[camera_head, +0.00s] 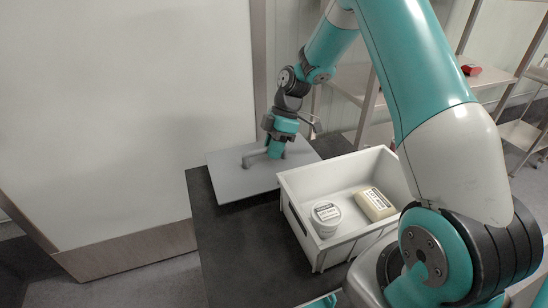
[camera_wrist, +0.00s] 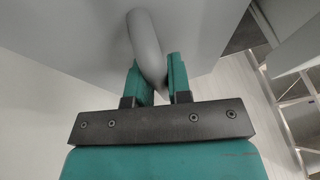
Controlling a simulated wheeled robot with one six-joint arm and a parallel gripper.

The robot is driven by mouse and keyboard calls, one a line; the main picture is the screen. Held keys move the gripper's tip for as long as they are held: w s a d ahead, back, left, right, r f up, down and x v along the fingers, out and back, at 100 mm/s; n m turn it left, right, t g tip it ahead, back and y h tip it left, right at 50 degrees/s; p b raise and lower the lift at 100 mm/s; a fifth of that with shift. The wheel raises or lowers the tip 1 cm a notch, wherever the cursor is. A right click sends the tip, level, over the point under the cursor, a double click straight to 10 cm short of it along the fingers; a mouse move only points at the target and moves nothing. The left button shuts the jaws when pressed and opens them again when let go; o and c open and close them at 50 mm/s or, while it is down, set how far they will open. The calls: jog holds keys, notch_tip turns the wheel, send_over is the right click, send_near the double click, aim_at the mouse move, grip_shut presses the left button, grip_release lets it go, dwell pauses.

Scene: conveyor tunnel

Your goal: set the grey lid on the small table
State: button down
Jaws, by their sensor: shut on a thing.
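The grey lid (camera_head: 235,185) is a flat plate with a raised bar handle. It lies level over the far part of a dark-topped table (camera_head: 235,255), which I take for the small table. I cannot tell whether the lid touches the table top or hangs just above it. My gripper (camera_head: 274,152) points down and is shut on the lid's handle. In the wrist view the two teal fingers of my gripper (camera_wrist: 160,78) stand on either side of the curved grey handle (camera_wrist: 147,45), with the lid's plate (camera_wrist: 205,25) behind it.
A white crate (camera_head: 358,242) stands on the dark table, right of the lid and close to it. It holds a round white tub (camera_head: 325,215) and a cream labelled block (camera_head: 375,203). A pale wall panel (camera_head: 120,120) is at left. Shelving with a red item (camera_head: 471,70) stands back right.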

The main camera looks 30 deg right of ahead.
aim_at(273, 161)
jog(key=shift+f, duration=1.75)
jog(key=shift+f, duration=0.15)
jog(key=c, duration=1.1)
grip_release()
jog(key=shift+o, duration=0.2)
